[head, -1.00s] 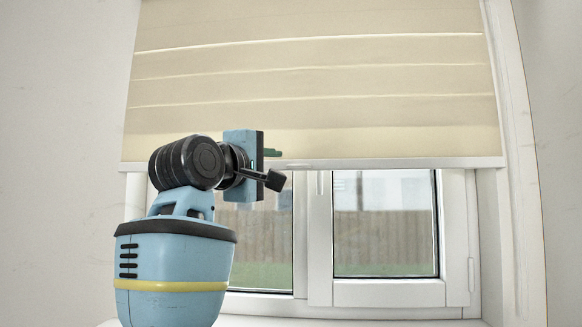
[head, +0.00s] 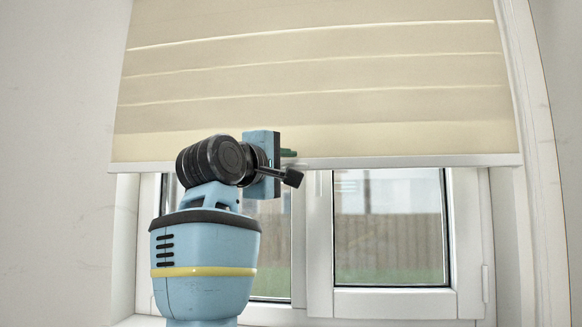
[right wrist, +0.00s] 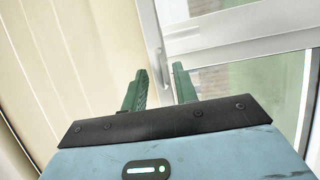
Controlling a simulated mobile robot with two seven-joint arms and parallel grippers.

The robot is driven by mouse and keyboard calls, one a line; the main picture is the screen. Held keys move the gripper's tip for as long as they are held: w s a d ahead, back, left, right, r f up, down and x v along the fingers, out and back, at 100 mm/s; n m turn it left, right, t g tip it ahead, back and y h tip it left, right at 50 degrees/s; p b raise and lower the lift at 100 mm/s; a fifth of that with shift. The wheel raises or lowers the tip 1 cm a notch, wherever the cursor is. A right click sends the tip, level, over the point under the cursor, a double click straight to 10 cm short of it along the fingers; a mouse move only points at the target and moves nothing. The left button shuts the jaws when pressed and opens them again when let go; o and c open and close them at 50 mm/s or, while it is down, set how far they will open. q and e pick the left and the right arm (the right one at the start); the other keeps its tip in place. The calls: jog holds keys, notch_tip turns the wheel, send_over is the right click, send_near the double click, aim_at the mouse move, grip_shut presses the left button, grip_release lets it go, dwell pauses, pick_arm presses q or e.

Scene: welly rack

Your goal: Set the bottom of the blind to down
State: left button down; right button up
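The beige blind (head: 315,75) hangs over the upper window, and its white bottom bar (head: 420,161) sits just above the lower panes. The blind also fills the left of the right wrist view (right wrist: 65,50). My right gripper (head: 289,154) is up at the bar's height, its green fingers partly hidden behind its blue body. In the right wrist view the fingers (right wrist: 160,84) stand apart with a gap between them, close to the bar. I cannot tell whether they touch it. My left gripper is not in view.
The white window frame (head: 321,250) and its glass panes lie below and behind the blind. A white sill runs along the bottom. Plain walls (head: 60,130) stand at both sides.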

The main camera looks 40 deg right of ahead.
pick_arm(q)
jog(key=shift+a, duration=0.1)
pick_arm(e)
jog(key=shift+a, duration=0.1)
grip_shut()
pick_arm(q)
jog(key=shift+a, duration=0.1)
pick_arm(e)
jog(key=shift+f, duration=0.1)
